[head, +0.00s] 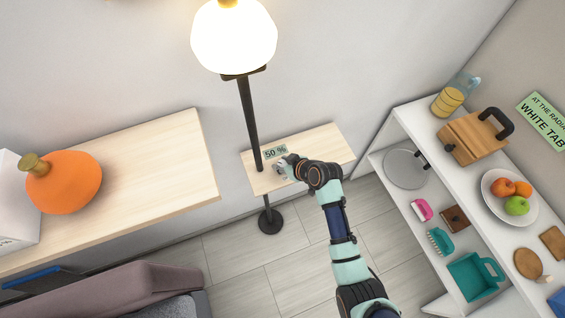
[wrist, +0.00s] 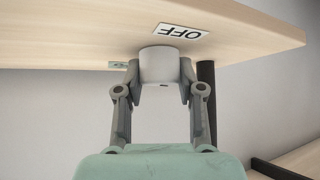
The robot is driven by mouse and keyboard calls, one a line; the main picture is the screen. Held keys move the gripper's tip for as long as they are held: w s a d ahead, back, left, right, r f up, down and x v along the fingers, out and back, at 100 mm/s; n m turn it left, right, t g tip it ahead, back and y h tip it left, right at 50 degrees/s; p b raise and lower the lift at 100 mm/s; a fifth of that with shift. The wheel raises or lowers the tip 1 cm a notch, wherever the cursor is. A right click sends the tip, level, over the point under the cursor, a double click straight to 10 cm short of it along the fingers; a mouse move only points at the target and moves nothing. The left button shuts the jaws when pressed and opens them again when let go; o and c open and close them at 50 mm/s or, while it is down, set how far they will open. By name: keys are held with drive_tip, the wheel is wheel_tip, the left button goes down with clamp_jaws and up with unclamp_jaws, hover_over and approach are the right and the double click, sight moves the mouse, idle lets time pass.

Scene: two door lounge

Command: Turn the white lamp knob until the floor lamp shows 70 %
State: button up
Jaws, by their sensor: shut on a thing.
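The floor lamp (head: 234,38) stands at the back with a bright, lit globe on a dark pole. A sign on the small wooden shelf beside it (head: 320,140) reads "50 %" (head: 275,152). The white lamp knob (wrist: 160,62) is a short cylinder at the shelf in the wrist view. My gripper (wrist: 160,74) is shut on the knob, one finger on each side. In the head view my gripper (head: 287,168) is at the shelf, just below the sign, and mostly hides the knob.
A label reading "OFF" (wrist: 181,31) lies upside down behind the knob in the wrist view. A wooden table with an orange vase (head: 66,183) is at left. A white shelf unit (head: 408,120) holding many items is at right.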

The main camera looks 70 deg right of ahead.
drive_tip(key=shift+r+p, duration=0.15)
drive_tip(key=shift+p, duration=0.15)
drive_tip(key=shift+a+r+m+g+h+p, duration=0.1)
drive_tip(key=shift+m+g+h+p, duration=0.4)
drive_tip(key=shift+m+h+p, duration=0.55)
drive_tip(key=m+g+h+p, duration=0.1)
drive_tip(key=m+p, duration=0.1)
drive_tip(key=m, duration=0.1)
drive_tip(key=m+g, duration=0.1)
drive_tip(key=m+g+h, duration=0.1)
drive_tip(key=m, duration=0.1)
drive_tip(key=shift+f+g+b, duration=0.3)
drive_tip(key=shift+m+g+h+b, duration=0.45)
drive_tip(key=shift+m+g+b, duration=0.35)
drive_tip(key=shift+m, duration=0.45)
drive_tip(key=o, duration=1.2)
drive_tip(key=shift+c, duration=0.2)
